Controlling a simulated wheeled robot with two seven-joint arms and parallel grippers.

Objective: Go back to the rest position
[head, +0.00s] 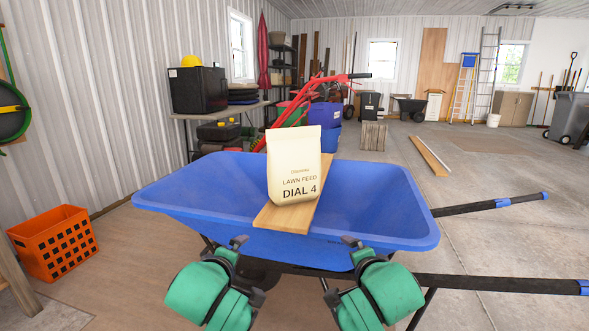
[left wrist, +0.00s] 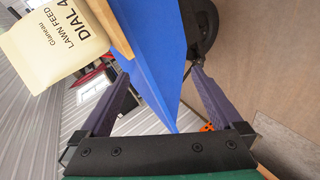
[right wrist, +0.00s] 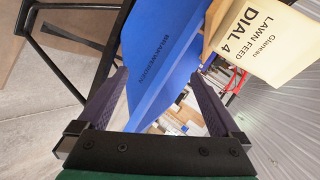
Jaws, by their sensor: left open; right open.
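My left gripper (head: 248,269) and my right gripper (head: 342,269) are both in front of the near side of the blue wheelbarrow (head: 385,215). Both are open and empty, with their fingers spread apart in the left wrist view (left wrist: 155,100) and the right wrist view (right wrist: 155,105). A cream lawn feed bag (head: 293,160) marked "DIAL 4" stands upright on a wooden board (head: 275,217) laid across the wheelbarrow. Neither gripper touches the bag. The bag also shows in the left wrist view (left wrist: 50,50) and in the right wrist view (right wrist: 262,42).
An orange crate (head: 52,245) stands on the floor at the left. The wheelbarrow's black handles (head: 480,286) reach out to the right. A workbench (head: 225,110) with black cases is along the left wall. Open concrete floor lies at the right, with a plank (head: 428,155) on it.

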